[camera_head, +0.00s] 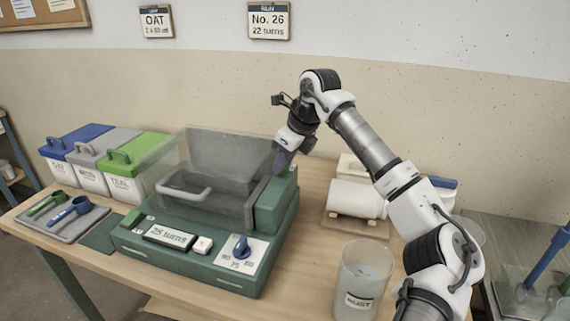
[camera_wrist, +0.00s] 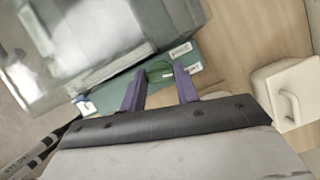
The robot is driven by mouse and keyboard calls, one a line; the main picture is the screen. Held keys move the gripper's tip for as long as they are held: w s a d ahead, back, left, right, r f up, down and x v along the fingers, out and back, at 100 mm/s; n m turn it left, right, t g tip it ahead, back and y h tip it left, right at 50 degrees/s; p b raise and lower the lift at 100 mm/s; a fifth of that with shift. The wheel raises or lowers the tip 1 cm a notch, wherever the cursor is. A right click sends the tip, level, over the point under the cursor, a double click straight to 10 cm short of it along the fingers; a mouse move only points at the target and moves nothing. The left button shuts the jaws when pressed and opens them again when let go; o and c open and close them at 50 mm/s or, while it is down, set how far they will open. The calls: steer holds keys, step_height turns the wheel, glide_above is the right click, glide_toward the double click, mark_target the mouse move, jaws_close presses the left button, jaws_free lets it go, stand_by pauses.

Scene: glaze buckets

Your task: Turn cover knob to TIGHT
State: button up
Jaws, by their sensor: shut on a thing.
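The green machine (camera_head: 190,255) stands on the wooden table under a clear cover (camera_head: 225,165) with a grey handle. The cover looks down. My gripper (camera_head: 283,160) points down onto the green housing (camera_head: 272,208) at the machine's right rear. In the wrist view my two purple fingers (camera_wrist: 160,77) are shut on the green cover knob (camera_wrist: 160,68), one at each side. Two small white labels lie beside the knob, the upper one (camera_wrist: 180,50) and the lower one (camera_wrist: 193,68). Their words are too small to read, so I cannot tell the knob's setting. My gripper hides the knob in the head view.
A blue dial (camera_head: 241,248) and a "25 turns" display (camera_head: 170,237) are on the machine's front. Lidded bins (camera_head: 92,180) and a scoop tray (camera_head: 62,222) stand left. A white roller (camera_head: 355,198) lies right of the machine. A clear bucket (camera_head: 362,285) stands at the front.

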steer(key=m+h+b, duration=0.1)
steer(key=m, duration=0.2)
steer(key=m+t+b, duration=0.1)
steer(key=m+b, duration=0.1)
steer(key=shift+s+a+m+h, duration=0.1)
steer(key=shift+s+m+h, duration=0.05)
steer(key=shift+m+h, duration=0.25)
stand_by(0.4)
steer(key=o, duration=1)
steer(key=shift+t, duration=0.3)
steer(key=shift+r, duration=0.15)
